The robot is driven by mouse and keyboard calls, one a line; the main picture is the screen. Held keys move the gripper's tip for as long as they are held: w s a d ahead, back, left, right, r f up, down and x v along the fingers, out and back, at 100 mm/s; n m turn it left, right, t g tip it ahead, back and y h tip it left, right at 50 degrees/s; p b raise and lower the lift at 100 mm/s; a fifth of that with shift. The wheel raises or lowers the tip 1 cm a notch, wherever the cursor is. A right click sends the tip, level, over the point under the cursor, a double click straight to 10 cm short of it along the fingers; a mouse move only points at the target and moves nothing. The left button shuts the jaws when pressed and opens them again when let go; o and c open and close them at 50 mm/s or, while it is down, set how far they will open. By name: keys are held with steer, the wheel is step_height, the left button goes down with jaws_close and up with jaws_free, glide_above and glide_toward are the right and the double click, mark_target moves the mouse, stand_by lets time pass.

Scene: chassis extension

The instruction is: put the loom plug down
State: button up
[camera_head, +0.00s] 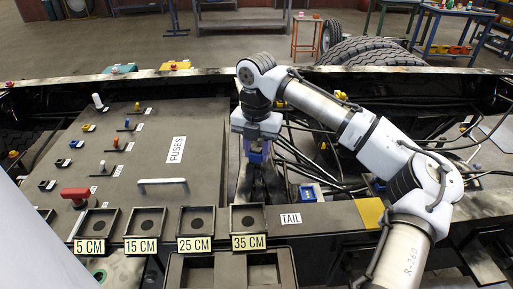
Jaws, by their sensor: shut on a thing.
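My gripper (257,143) points down between the fuse panel and the cable bundle, just right of the panel's edge. It is shut on a small blue piece, which looks like the loom plug (258,156). The plug is partly hidden by the jaws, and I cannot tell whether it touches anything below. Dark cables and black parts lie under and beside it.
The fuse panel (140,165) carries a red handle (76,195), small switches and a bar handle (162,182). Square sockets labelled 5 to 35 CM line the front, beside a TAIL label (291,219). A blue-and-white part (310,192) sits right of my gripper. Tyres (365,50) lie behind.

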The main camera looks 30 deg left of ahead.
mark_target(257, 149)
steer(key=o, duration=1)
steer(key=shift+c, duration=0.2)
step_height(257, 149, up, 12)
steer(key=shift+r+b, duration=0.15)
steer(key=shift+b, duration=0.15)
